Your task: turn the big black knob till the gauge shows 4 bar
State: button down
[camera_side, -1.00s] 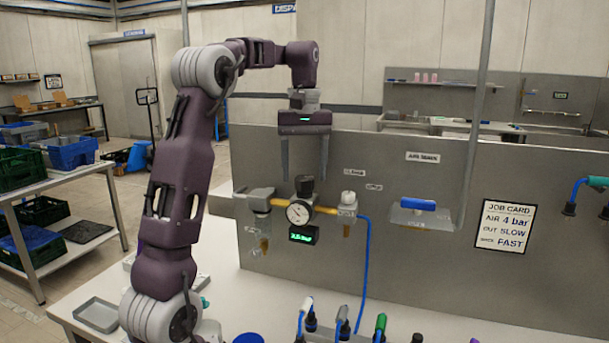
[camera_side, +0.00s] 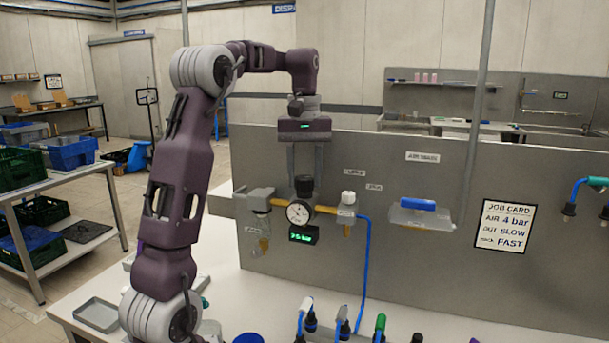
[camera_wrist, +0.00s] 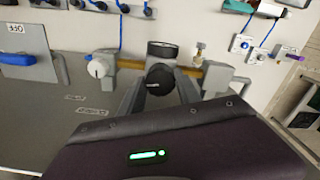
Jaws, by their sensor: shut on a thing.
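The big black knob (camera_side: 304,184) sits on top of the regulator, above the round white gauge (camera_side: 299,212). My gripper (camera_side: 305,180) points straight down with its fingers on either side of the knob, shut on it. In the wrist view the knob (camera_wrist: 160,79) shows between the two fingers, with the gauge (camera_wrist: 161,48) just beyond it. A green digital display (camera_side: 303,235) hangs under the gauge; its small digits look like 2.5 bar. The gauge needle is too small to read surely.
A job card (camera_side: 505,226) on the grey panel reads AIR 4 bar. A yellow pipe with a white-capped valve (camera_side: 348,198) lies right of the gauge, and a blue hose (camera_side: 364,275) hangs there. A blue-handled box (camera_side: 420,215) is further right.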

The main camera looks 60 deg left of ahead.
aim_at(304, 177)
jog(key=m, duration=0.4)
jog(key=shift+m, duration=2)
jog(key=c, duration=0.9)
grip_release()
jog(key=shift+o, duration=0.2)
jog(key=shift+r, duration=0.1)
notch_tip(304, 177, up, 7)
